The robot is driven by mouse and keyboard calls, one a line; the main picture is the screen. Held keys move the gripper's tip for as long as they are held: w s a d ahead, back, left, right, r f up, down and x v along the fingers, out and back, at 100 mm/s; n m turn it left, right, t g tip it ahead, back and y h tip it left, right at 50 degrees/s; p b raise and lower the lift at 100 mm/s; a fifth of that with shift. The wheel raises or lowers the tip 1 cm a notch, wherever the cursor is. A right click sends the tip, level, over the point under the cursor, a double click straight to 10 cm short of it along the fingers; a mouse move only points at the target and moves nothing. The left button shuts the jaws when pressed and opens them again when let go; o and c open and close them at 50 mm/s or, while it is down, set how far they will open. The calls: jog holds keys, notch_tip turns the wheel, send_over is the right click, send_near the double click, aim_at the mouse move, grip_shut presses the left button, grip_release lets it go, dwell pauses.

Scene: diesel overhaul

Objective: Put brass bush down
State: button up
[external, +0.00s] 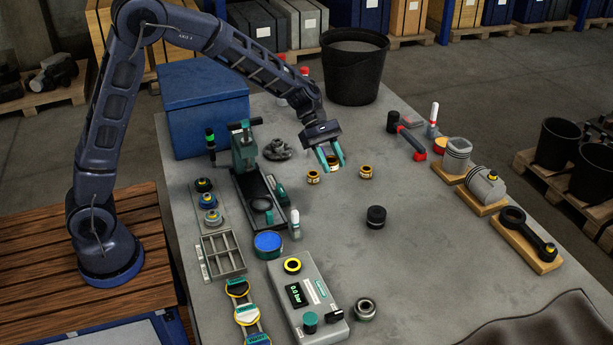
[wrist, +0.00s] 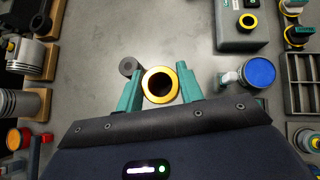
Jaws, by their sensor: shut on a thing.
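My gripper (external: 332,158) is shut on a brass bush (external: 333,163) above the grey bench. In the wrist view the bush (wrist: 159,100) shows end-on as a gold ring with a dark bore, between the teal fingers of my gripper (wrist: 159,78). Whether the bush touches the bench is hard to tell. Two similar brass bushes stand on the bench beside it, one to the left (external: 313,177) and one to the right (external: 366,173).
A black cylinder (external: 376,217) stands nearer the camera and also shows in the wrist view (wrist: 129,66). A teal press (external: 247,155) is left of my gripper. Pistons (external: 457,155) line the right side. The bench middle (external: 420,240) is largely clear.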

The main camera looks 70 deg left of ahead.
jog(key=shift+r, duration=0.45)
jog(key=shift+w+a+r, duration=0.2)
jog(key=shift+w+a, duration=0.05)
jog(key=shift+a, duration=0.05)
jog(key=w+a+r+n+t, duration=0.1)
jog(key=w+a, duration=0.3)
jog(key=a, duration=0.2)
jog(key=w+a+n, duration=0.1)
jog(key=w+a, duration=0.3)
jog(key=a, duration=0.3)
jog(key=n+t, duration=0.1)
send_over(331, 151)
jog(key=shift+y, duration=0.4)
notch_tip(331, 151, down, 19)
jog(key=shift+d+f, duration=0.15)
jog(key=shift+f, duration=0.05)
jog(key=shift+f, duration=0.15)
jog(key=o, duration=1.1)
jog(key=shift+o, duration=0.2)
